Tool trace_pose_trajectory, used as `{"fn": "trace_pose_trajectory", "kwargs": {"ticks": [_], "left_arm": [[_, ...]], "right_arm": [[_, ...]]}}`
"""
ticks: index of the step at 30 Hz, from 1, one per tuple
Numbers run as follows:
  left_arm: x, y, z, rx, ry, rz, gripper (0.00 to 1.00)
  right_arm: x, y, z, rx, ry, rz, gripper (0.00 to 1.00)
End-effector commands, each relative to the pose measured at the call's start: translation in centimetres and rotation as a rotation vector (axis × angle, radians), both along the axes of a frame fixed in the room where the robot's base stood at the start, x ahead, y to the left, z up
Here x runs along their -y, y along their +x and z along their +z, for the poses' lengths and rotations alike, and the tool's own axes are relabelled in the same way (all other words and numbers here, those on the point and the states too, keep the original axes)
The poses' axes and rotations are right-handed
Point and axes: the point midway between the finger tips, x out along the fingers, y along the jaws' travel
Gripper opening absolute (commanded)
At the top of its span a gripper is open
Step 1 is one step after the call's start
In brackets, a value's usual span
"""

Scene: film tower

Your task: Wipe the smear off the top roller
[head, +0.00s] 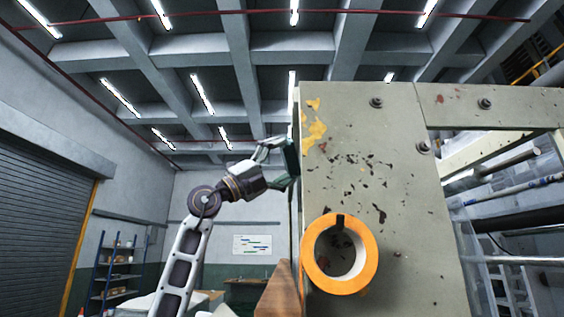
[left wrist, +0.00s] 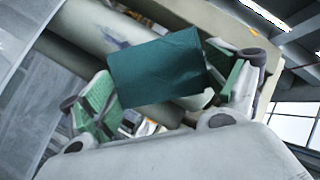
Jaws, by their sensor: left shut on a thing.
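My left gripper (head: 284,166) is raised beside the left edge of the tall machine frame. It is shut on a dark green pad (left wrist: 156,68), which lies flat between its two fingers in the left wrist view. In the head view only a narrow edge of the pad (head: 291,157) shows, partly behind the frame. Behind the pad in the left wrist view runs a pale roller (left wrist: 84,32). A faint darker patch (left wrist: 113,41) shows beside the pad; I cannot tell whether it is the smear. Whether the pad touches the roller is unclear. My right gripper is not in view.
The worn grey machine frame (head: 385,240) fills the middle right, with an orange ring (head: 368,265) sticking out. Several rollers (head: 505,162) lie behind it at the right. Blue shelves (head: 118,268) stand far left. Open air lies left of the frame.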

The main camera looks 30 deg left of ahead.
Motion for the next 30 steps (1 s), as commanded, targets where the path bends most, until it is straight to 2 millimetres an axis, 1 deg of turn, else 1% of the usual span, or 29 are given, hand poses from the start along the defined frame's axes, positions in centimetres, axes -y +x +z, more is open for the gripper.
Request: {"fn": "trace_pose_trajectory", "kwargs": {"ticks": [30], "left_arm": [[0.73,0.45,0.35,0.000,0.000,0.000,0.70]], "right_arm": [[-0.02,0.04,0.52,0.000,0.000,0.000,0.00]]}}
